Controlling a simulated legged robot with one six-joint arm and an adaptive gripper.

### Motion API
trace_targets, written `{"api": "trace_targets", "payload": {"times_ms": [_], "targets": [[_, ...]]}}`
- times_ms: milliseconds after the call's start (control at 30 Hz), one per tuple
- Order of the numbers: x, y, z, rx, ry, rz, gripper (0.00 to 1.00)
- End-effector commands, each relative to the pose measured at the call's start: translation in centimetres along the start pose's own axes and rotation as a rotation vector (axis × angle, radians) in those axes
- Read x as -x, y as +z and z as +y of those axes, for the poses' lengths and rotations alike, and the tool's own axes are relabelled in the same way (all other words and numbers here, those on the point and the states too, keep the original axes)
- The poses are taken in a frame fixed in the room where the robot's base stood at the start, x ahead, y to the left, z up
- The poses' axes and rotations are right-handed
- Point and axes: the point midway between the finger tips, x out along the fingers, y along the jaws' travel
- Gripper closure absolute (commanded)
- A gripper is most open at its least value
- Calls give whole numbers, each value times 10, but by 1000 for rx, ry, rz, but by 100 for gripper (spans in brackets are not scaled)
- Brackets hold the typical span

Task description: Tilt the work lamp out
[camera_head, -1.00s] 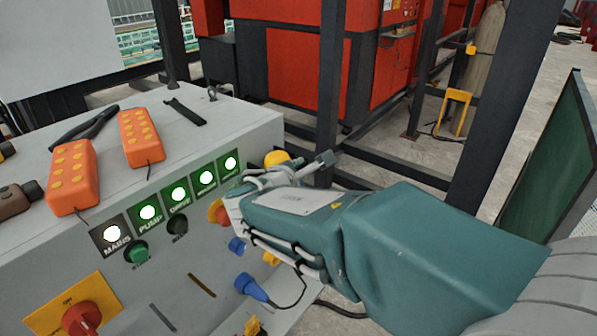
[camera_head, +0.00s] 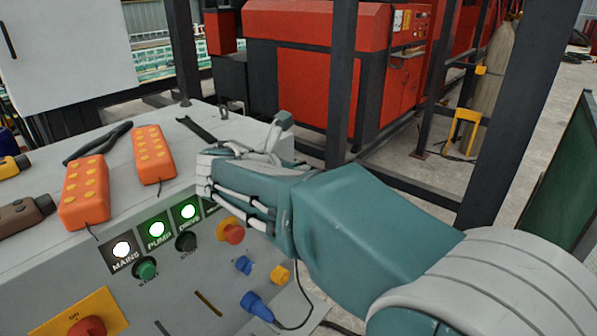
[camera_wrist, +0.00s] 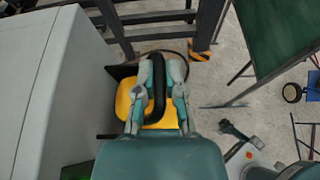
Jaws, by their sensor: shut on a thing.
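The yellow work lamp (camera_wrist: 123,104) shows in the wrist view, with a black loop handle (camera_wrist: 158,100) standing up towards me. My gripper (camera_wrist: 160,80) is shut on this handle, with a finger on each side of it. The lamp's body is below the fingers, beside the grey cabinet, and is partly covered by my wrist. In the head view my gripper (camera_head: 222,170) is over the right end of the control console, and the lamp is hidden behind it.
The grey console (camera_head: 190,262) carries lit buttons, a red stop knob (camera_head: 232,232) and blue plugs (camera_head: 255,305). Two orange pendants (camera_head: 153,155) lie on top. Dark steel posts (camera_head: 340,90) stand behind and right. A green panel (camera_wrist: 270,35) stands at the right.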

Motion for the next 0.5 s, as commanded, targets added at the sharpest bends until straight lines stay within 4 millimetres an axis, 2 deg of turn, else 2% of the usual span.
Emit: {"api": "trace_targets", "payload": {"times_ms": [500], "targets": [[0, 5, 2, 37, -18, -8, 100]]}}
